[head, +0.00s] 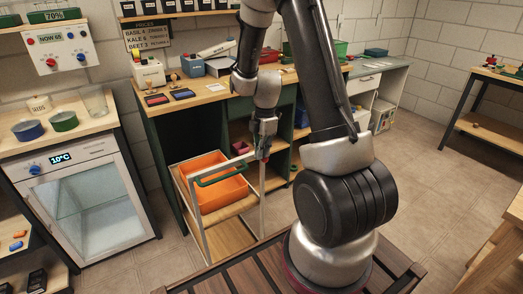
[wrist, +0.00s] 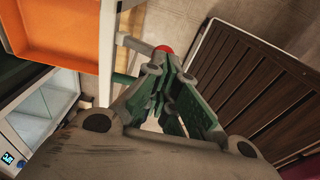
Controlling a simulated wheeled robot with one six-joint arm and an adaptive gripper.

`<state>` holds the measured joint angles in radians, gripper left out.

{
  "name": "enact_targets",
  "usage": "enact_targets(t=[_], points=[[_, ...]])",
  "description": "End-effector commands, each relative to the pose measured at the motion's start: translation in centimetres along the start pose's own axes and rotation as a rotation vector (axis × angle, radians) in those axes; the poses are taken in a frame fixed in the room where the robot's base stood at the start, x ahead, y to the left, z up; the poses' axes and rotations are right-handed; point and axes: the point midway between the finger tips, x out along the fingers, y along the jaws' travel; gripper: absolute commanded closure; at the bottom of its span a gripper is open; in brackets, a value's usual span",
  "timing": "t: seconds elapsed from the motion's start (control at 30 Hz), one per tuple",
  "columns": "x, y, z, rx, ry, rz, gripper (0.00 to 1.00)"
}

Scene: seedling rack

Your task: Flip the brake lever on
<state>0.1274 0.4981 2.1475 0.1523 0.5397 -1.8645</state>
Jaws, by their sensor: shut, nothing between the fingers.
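A red knob (wrist: 163,48), which looks like the tip of the brake lever, shows in the wrist view just beyond my fingertips. Its pale shaft runs left from it toward the rack frame; most of the lever is hidden by my fingers. My gripper (wrist: 161,72) has green-padded fingers shut with nothing between them, close to the knob; I cannot tell whether they touch it. In the head view my gripper (head: 263,152) points down beside the top corner of the wheeled rack (head: 196,232). The lever is not clear there.
An orange crate (head: 214,190) sits in the rack, with a green bar (head: 221,176) across its front. The workbench (head: 207,91) stands behind, and a glass-door cooler (head: 88,204) is at left. My slatted deck lies in front. Open floor is at right.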

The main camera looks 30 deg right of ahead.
Motion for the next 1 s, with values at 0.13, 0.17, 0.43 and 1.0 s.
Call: enact_targets(t=[0.13, 0.17, 0.43, 1.0], points=[[0.1, -0.2, 0.0, 0.0, 0.0, 0.023, 1.0], [0.1, -0.2, 0.0, 0.0, 0.0, 0.029, 1.0], [0.7, -0.9, 0.1, -0.007, 0.0, 0.121, 1.0], [3.3, -1.6, 0.3, -0.015, -0.001, 0.19, 1.0]])
